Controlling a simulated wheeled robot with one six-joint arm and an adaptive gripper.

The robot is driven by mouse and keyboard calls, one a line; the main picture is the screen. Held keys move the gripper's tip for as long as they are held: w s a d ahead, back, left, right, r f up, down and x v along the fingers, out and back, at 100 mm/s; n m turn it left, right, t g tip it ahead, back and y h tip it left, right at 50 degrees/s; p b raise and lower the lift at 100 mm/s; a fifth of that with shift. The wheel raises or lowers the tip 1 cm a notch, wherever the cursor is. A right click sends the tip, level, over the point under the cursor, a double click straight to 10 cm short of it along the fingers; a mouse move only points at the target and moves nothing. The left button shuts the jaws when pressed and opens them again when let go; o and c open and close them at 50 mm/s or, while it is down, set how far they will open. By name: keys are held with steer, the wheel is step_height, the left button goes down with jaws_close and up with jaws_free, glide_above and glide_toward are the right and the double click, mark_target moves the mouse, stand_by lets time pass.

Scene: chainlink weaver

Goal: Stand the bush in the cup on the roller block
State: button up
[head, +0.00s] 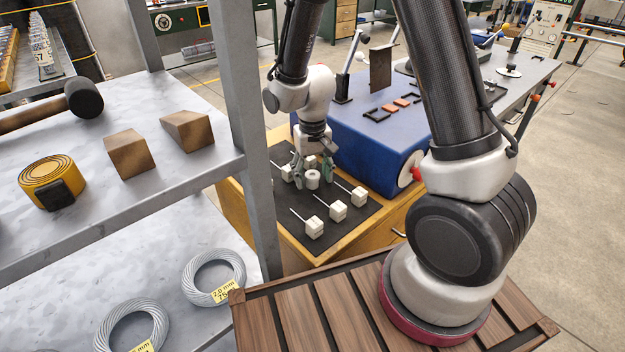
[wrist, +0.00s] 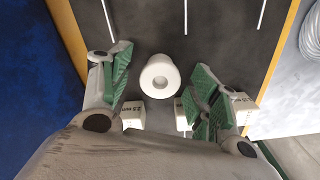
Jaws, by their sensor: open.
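The bush (head: 312,179) is a short pale cylinder with a hole through its middle. It stands upright on the dark mat (head: 345,235). In the wrist view the bush (wrist: 159,77) shows from above, with a gap to the finger on each side. My gripper (head: 312,171) is open, pointing down over the mat with its green-padded fingers (wrist: 160,72) on either side of the bush. A large blue block (head: 350,150) with a pale round end stands just behind the mat, and may be the roller block. I cannot make out the cup on it.
Several small white blocks with thin rods stand on the mat around the bush, including one at the front (head: 315,228) and one by the left finger (wrist: 132,115). A grey shelf post (head: 250,130) rises left of the mat. Black and orange pieces (head: 390,107) lie on the blue block.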

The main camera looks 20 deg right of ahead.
steer(key=shift+c, duration=0.3)
steer(key=c, duration=1.1)
